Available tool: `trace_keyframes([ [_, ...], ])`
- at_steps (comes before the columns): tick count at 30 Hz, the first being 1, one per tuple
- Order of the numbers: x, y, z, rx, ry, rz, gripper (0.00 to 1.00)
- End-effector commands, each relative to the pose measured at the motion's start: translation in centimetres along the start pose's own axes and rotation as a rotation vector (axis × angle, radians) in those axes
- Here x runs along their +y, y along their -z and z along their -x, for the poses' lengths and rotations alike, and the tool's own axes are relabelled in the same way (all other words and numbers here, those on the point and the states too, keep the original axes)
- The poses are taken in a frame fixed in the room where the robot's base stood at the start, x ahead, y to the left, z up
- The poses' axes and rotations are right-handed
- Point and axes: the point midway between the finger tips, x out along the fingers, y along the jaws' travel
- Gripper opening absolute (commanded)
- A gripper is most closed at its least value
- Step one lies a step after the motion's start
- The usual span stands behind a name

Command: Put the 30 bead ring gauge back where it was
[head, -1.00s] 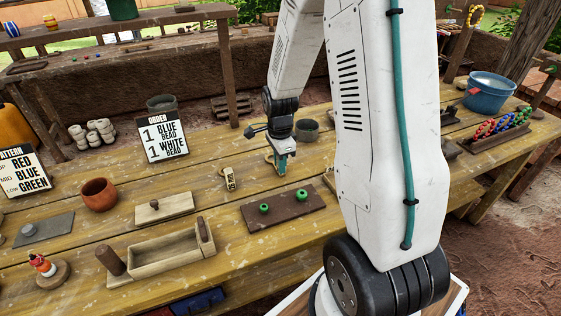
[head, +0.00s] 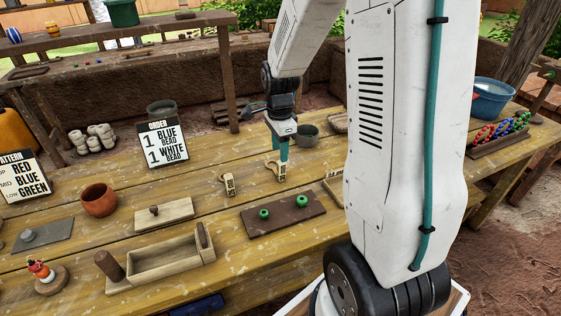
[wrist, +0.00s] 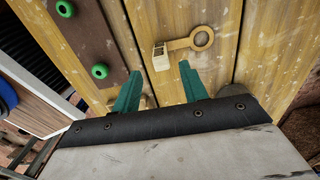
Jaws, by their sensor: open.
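A ring gauge (head: 280,175), a pale ring with a small labelled block, lies on the table below my gripper (head: 283,160). It also shows in the wrist view (wrist: 180,47), its block just beyond the fingertips and its ring to the right. My gripper (wrist: 160,68) is open, with nothing held between its green fingers. A second similar gauge (head: 228,184) lies to the left in the head view. The labels are too small to read, so I cannot tell which is the 30 bead gauge. A pale labelled piece (head: 333,188) is partly hidden by my arm.
A dark board (head: 285,211) with two green beads lies in front of the gauges. A grey bowl (head: 307,137) stands behind my gripper.

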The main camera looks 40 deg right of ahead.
Motion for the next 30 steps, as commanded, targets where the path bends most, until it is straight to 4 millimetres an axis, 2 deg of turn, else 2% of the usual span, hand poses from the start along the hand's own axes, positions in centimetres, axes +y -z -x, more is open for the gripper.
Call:
trace_keyframes([
  [3, -0.1, 0.0, 2.3, 0.0, 0.004, 0.0, 0.43],
  [9, 0.0, 0.0, 4.3, 0.0, 0.002, 0.005, 0.43],
  [11, 0.4, -0.3, 4.9, 0.0, 0.004, 0.031, 0.43],
  [14, 1.8, -1.5, 6.9, 0.002, 0.016, 0.153, 0.43],
  [17, 4.7, -3.4, 9.6, 0.006, 0.032, 0.369, 0.43],
  [21, 10.1, -5.8, 13.3, 0.018, 0.056, 0.746, 0.43],
  [25, 15.5, -7.4, 15.5, 0.034, 0.075, 1.098, 0.43],
  [30, 21.7, -8.3, 16.8, 0.059, 0.095, 1.508, 0.43],
])
